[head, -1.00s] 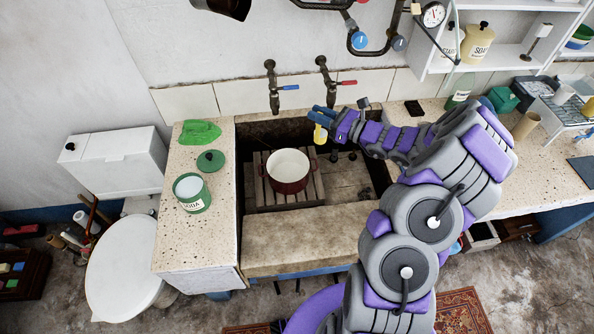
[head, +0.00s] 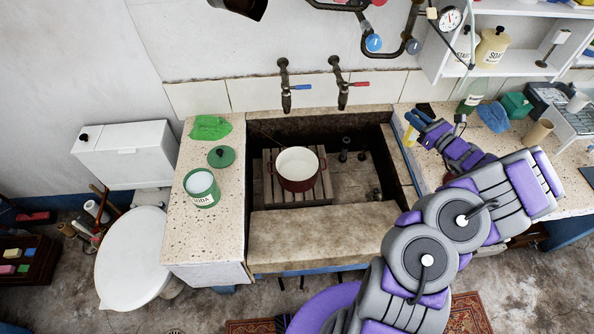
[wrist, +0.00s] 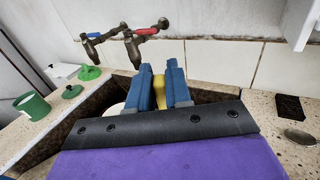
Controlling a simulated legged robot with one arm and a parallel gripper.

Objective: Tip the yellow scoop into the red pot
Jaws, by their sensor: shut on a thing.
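The red pot (head: 299,180), with a pale inside, stands upright on a slatted wooden crate (head: 322,190) in the stone trough. My gripper (head: 416,121) is over the trough's right edge and the right counter, to the right of the pot and apart from it. It is shut on the yellow scoop (head: 410,137), which hangs below the fingers in the head view. In the wrist view the scoop (wrist: 158,88) shows as a yellow strip between the blue fingers (wrist: 160,84). The fingers hide most of it, and I cannot see what it holds.
Two taps (head: 285,85) (head: 338,82) stick out from the wall above the trough. A green bottle (head: 471,97) and blue cloth (head: 494,116) are behind my gripper.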

